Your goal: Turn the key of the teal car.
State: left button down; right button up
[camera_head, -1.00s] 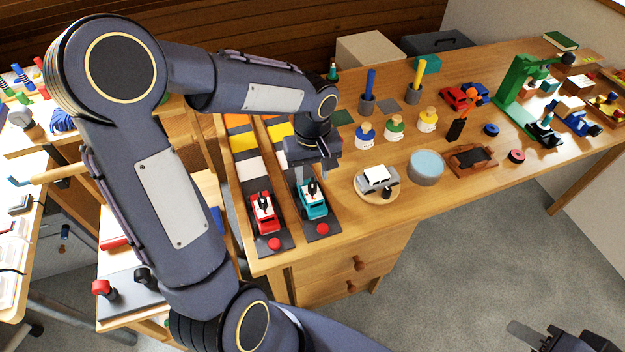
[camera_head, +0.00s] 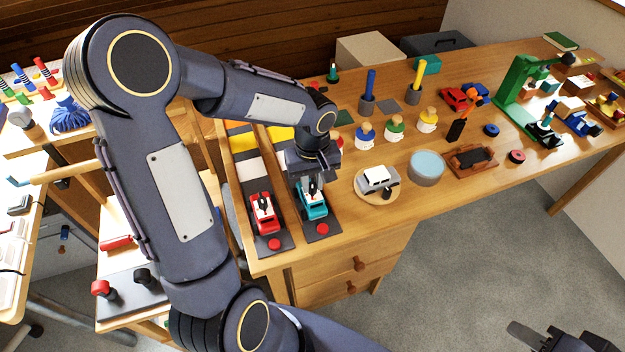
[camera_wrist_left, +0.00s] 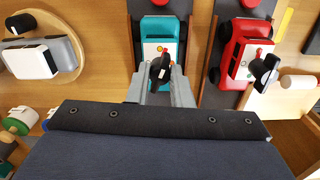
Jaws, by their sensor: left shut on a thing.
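The teal car (camera_head: 313,207) stands on a dark track on the wooden table, beside the red car. It also shows in the left wrist view (camera_wrist_left: 158,27). Its black key (camera_wrist_left: 160,66) stands up from the white top of the car. My left gripper (camera_wrist_left: 161,82) is lowered over the car with its fingers on either side of the key, shut on it. In the head view the gripper (camera_head: 312,185) hides part of the car's rear. My right gripper (camera_head: 545,335) shows only in part at the bottom right, away from the table.
The red car (camera_head: 265,213) with its own black key is close on the left. Red buttons (camera_head: 274,244) sit at the track ends. A white car on a round wooden plate (camera_head: 377,198) and a blue-topped round tin (camera_head: 426,165) stand to the right.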

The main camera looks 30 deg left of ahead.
pick_arm(q)
jog(key=shift+m, duration=0.3)
jog(key=m, duration=0.9)
jog(key=m+p, duration=0.1)
jog(key=m, duration=0.4)
jog(key=shift+r, duration=0.1)
jog(key=m+p, duration=0.1)
jog(key=m, duration=0.4)
dwell(0.4)
jog(key=c, duration=1.3)
grip_release()
